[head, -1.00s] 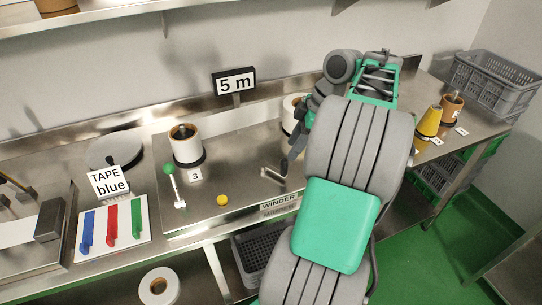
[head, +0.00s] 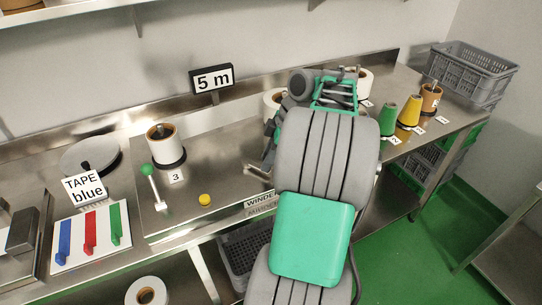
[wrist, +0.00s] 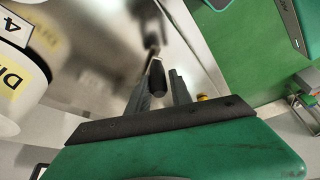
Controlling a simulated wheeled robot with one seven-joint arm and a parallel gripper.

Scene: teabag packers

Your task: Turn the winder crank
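The winder crank shows in the head view as a short metal arm (head: 257,172) on the steel bench, above the WINDER label (head: 262,202). In the wrist view its black handle (wrist: 157,79) stands between the tips of my gripper (wrist: 161,82). The two grey fingers are apart, with a visible gap between the handle and the right finger. Whether the left finger touches the handle I cannot tell. In the head view my arm covers most of my gripper and the crank's handle.
A spool marked 3 (head: 167,148), a green-knobbed lever (head: 152,186) and a yellow button (head: 205,200) are left of the crank. A 5 m sign (head: 212,79) stands behind. Coloured cones (head: 409,112) and a grey crate (head: 470,75) are at right.

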